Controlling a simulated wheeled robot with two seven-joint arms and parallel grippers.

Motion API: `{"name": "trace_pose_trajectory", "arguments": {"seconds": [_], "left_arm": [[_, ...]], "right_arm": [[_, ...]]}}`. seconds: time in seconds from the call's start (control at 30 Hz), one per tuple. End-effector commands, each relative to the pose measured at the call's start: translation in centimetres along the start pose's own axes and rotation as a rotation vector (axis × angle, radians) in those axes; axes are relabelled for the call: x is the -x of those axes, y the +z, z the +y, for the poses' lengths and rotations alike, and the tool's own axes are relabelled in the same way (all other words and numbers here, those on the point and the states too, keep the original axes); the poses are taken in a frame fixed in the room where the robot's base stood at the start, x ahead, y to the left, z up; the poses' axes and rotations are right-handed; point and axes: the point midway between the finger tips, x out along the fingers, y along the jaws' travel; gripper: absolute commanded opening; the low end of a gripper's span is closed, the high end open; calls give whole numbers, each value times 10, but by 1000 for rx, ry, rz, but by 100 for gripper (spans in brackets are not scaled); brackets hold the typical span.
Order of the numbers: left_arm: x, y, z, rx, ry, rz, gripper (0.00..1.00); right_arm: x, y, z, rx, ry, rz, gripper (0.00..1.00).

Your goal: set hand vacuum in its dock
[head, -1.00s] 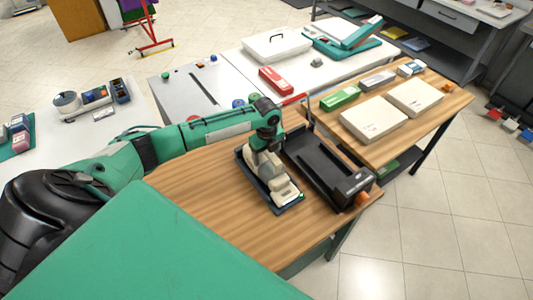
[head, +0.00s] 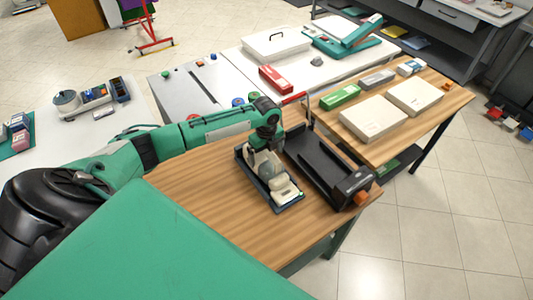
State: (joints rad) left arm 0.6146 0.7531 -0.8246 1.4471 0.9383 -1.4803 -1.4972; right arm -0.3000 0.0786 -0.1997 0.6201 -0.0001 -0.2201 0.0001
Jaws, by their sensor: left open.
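The hand vacuum (head: 284,189), pale beige and grey, lies lengthwise in a dark, shallow tray-like dock (head: 290,209) on the wooden table. A small green spot shows at the dock's near right corner. My left gripper (head: 262,149) points down over the vacuum's far end, with its fingers open. The fingertips are small and partly hidden, so I cannot tell whether they touch the vacuum. The vacuum's far end is hidden by the gripper. My right gripper is not in view.
A long black device (head: 325,163) with an orange knob stands close to the right of the dock. The wooden table (head: 200,185) is clear to the left. White boxes (head: 374,119) and a green box (head: 340,97) lie on the table behind right.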

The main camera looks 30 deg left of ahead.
Motion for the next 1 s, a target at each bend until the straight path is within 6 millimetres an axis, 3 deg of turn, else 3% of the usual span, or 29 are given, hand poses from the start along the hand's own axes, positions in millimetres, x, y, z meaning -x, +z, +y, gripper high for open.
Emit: {"name": "trace_pose_trajectory", "arguments": {"seconds": [0.17, 0.4, 0.6, 0.8, 1.0], "left_arm": [[27, 1, -1, -2, -7, -3, 95], [83, 1, -1, -1, -7, -3, 95], [119, 0, -1, -1, -7, -2, 95], [134, 0, 0, 0, -4, -1, 95], [136, 0, 0, 0, -3, -1, 95]], "right_arm": [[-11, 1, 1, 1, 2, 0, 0], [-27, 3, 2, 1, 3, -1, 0], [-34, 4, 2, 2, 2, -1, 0], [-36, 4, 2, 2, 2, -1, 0], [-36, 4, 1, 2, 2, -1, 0]]}}
